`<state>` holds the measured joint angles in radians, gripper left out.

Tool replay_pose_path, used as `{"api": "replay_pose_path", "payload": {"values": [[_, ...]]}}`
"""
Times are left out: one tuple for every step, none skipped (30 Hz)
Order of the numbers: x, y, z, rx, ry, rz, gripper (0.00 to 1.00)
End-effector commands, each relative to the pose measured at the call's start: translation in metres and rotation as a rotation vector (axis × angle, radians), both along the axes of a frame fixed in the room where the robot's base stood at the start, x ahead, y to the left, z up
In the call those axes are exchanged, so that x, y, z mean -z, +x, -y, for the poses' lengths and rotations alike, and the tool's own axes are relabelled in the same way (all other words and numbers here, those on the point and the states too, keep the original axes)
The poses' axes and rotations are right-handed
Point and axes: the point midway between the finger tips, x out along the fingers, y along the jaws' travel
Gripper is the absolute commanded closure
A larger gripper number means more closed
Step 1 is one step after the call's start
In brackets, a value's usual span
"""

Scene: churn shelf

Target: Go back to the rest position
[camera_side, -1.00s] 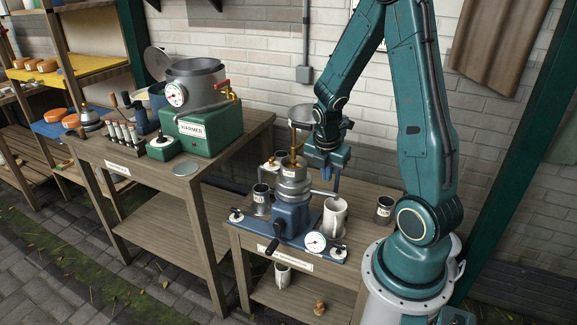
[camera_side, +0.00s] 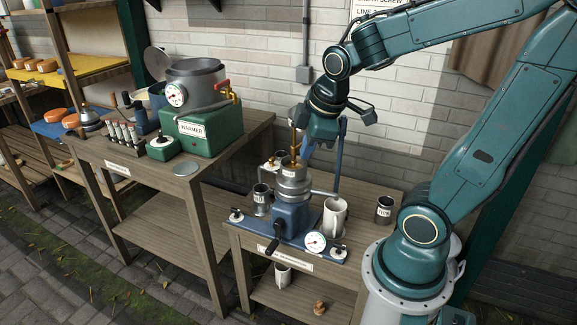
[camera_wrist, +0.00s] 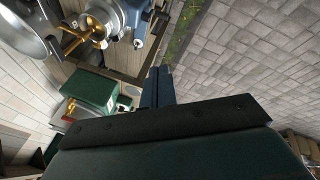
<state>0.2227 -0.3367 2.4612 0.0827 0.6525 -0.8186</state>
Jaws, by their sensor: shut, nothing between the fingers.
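My gripper (camera_side: 307,157) hangs over the small bench, just above and right of the separator (camera_side: 293,185), with its fingers pointing down and left. In the wrist view the dark blue fingers (camera_wrist: 158,85) are together, with nothing between them. My upper arm is bent back to the right. The separator's brass spouts (camera_wrist: 88,32) and part of a grey metal bowl (camera_wrist: 28,38) show in the wrist view. In the side view my gripper and wrist largely hide the bowl.
The green warmer (camera_side: 203,130) with its pot stands on the taller bench at left. A grey mug (camera_side: 334,217) and a dark cup (camera_side: 384,209) stand right of the separator. A brick wall (camera_side: 255,45) is behind. Paving (camera_wrist: 245,65) lies open below the fingers' right side.

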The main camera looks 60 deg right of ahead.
Motion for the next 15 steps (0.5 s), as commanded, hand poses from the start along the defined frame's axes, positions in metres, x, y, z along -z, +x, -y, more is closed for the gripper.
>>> {"api": "replay_pose_path", "payload": {"values": [[-0.007, -0.004, -0.008, 0.032, 0.022, 0.026, 1.00], [-0.011, -0.007, -0.012, 0.054, 0.038, 0.037, 1.00], [-0.015, -0.010, -0.018, 0.085, 0.059, 0.053, 1.00], [-0.018, -0.013, -0.023, 0.106, 0.075, 0.064, 1.00], [-0.021, -0.016, -0.026, 0.129, 0.091, 0.074, 1.00], [-0.025, -0.020, -0.032, 0.159, 0.113, 0.087, 1.00], [-0.028, -0.024, -0.035, 0.180, 0.130, 0.099, 1.00], [-0.031, -0.027, -0.039, 0.204, 0.147, 0.108, 1.00], [-0.035, -0.031, -0.044, 0.231, 0.170, 0.120, 1.00], [-0.037, -0.035, -0.048, 0.253, 0.187, 0.129, 1.00], [-0.040, -0.038, -0.051, 0.274, 0.205, 0.137, 1.00], [-0.043, -0.043, -0.055, 0.300, 0.228, 0.147, 1.00], [-0.045, -0.046, -0.058, 0.321, 0.243, 0.153, 1.00], [-0.047, -0.050, -0.061, 0.339, 0.259, 0.159, 1.00], [-0.048, -0.054, -0.064, 0.363, 0.278, 0.167, 1.00]]}}
